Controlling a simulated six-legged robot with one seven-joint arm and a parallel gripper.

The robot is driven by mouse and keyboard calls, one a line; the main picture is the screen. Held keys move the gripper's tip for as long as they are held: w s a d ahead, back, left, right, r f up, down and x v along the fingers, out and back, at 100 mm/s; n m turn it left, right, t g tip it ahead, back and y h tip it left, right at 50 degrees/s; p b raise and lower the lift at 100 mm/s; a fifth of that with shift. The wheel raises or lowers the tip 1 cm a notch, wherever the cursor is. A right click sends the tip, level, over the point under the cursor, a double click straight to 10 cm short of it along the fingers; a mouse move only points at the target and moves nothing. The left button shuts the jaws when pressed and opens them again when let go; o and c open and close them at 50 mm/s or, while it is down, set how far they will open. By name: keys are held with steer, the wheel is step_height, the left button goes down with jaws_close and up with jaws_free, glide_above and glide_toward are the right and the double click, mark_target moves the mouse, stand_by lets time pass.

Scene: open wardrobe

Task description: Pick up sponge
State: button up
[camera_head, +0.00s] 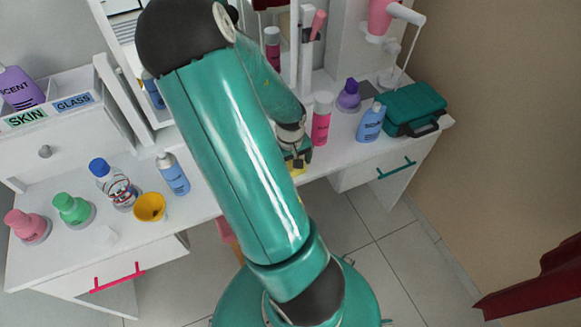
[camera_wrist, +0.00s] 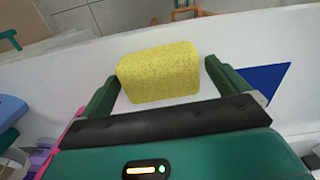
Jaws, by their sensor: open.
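The sponge (camera_wrist: 160,75) is a yellow speckled block on the white table top in the wrist view. My gripper (camera_wrist: 161,69) is open, with one dark green finger on each side of the sponge. Small gaps seem to show between the fingertips and the sponge, so I cannot tell any contact. In the head view my gripper (camera_head: 296,152) is low over the table behind my arm, and only a bit of yellow shows there; most of the sponge is hidden.
A pink bottle (camera_head: 321,118), a blue bottle (camera_head: 370,122) and a green case (camera_head: 415,108) stand right of my gripper. A light blue bottle (camera_head: 173,174) and a yellow cup (camera_head: 150,207) stand left. A blue triangle (camera_wrist: 263,80) lies right of the sponge.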

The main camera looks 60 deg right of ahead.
steer(key=c, duration=1)
steer(key=shift+r, duration=0.1)
